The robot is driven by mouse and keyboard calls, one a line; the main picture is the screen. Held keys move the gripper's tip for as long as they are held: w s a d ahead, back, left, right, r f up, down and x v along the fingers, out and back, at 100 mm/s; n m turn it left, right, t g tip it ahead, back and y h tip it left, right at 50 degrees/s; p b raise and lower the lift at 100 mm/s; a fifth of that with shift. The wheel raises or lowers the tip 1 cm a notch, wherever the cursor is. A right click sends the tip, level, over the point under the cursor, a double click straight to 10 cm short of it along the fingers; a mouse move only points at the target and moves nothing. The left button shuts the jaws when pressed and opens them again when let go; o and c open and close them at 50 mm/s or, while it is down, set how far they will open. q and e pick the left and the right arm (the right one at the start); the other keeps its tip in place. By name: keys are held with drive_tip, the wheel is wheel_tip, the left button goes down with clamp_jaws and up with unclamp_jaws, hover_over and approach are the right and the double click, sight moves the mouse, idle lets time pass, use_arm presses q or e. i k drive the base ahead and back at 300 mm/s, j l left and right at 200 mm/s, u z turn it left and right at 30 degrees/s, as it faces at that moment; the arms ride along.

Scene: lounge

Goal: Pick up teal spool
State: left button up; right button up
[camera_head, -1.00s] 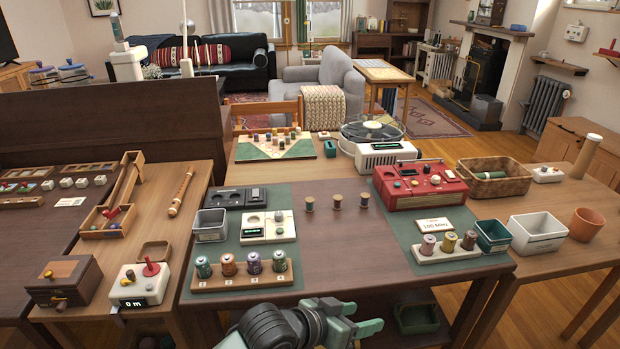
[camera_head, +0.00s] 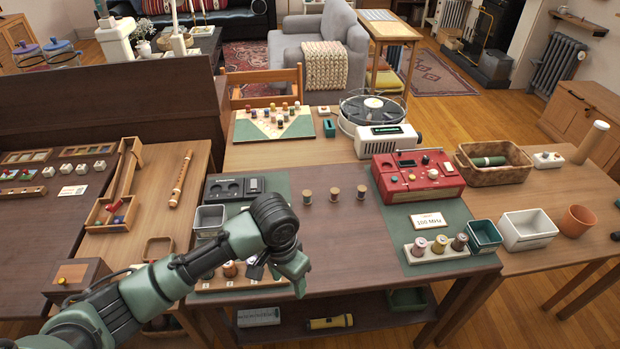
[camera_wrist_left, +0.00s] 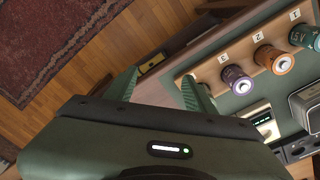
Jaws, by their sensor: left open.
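The teal spool (camera_wrist_left: 305,37) stands at the end of a wooden spool rack, by label 1, at the upper right of the left wrist view. In the head view my left arm mostly hides that end of the rack (camera_head: 240,286). An orange spool (camera_wrist_left: 274,60) and a purple spool (camera_wrist_left: 238,80) stand beside it at labels 2 and 3. My left gripper (camera_head: 278,280) is over the rack's right part in the head view. In the left wrist view its fingers (camera_wrist_left: 160,74) are apart and empty, off the rack's label 3 side, away from the teal spool. My right gripper is not in view.
A grey bin (camera_head: 208,219) stands behind the rack. Three spools (camera_head: 334,194) stand mid-table, and a second rack (camera_head: 436,252) is at the right beside a green bin (camera_head: 485,233). A red radio (camera_head: 418,177) is behind it. The table's front middle is clear.

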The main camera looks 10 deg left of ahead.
sight(307, 194)
drive_tip(key=i, duration=1.1)
